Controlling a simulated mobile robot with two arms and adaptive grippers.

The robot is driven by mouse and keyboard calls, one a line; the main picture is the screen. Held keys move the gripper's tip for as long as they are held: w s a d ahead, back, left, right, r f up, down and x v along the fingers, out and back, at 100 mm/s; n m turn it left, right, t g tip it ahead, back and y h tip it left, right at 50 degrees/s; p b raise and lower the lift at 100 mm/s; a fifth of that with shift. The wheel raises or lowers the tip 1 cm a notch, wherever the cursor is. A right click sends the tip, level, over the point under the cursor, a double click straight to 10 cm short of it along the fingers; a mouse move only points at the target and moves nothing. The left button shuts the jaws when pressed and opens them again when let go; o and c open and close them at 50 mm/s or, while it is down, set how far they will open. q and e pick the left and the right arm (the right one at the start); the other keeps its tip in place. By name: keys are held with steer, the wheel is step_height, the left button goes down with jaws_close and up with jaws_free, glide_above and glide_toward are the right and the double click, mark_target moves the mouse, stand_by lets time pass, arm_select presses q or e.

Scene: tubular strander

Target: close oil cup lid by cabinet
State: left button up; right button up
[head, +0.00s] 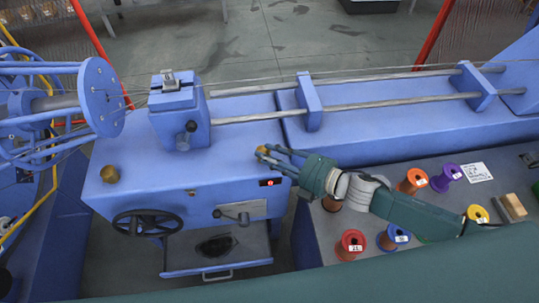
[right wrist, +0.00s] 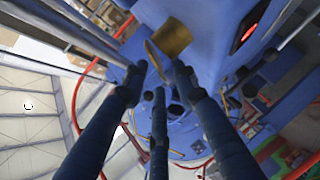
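A brass oil cup (head: 262,149) sits on the blue cabinet top (head: 225,160), mostly hidden by my right gripper (head: 269,153) in the head view. In the right wrist view the cup (right wrist: 173,37) is a brass cylinder, with its thin round lid (right wrist: 154,58) swung open beside it. The fingers of my right gripper (right wrist: 156,78) are spread, with a gap between them. Their tips are close to the lid; whether one touches it I cannot tell. A second brass cup (head: 110,174) stands at the cabinet's left. My left gripper is not in view.
A black handwheel (head: 142,222), a lever (head: 233,217) and a small red display (head: 270,182) are on the cabinet front. Several coloured spools, including an orange one (head: 412,181), stand on the grey table at right. A blue block (head: 180,115) rises behind the cups.

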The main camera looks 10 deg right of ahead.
steer(key=shift+s+d, duration=0.1)
steer(key=shift+d, duration=0.05)
steer(key=v, duration=1.1)
steer(key=shift+s+d+r, duration=0.2)
steer(key=shift+s, duration=0.05)
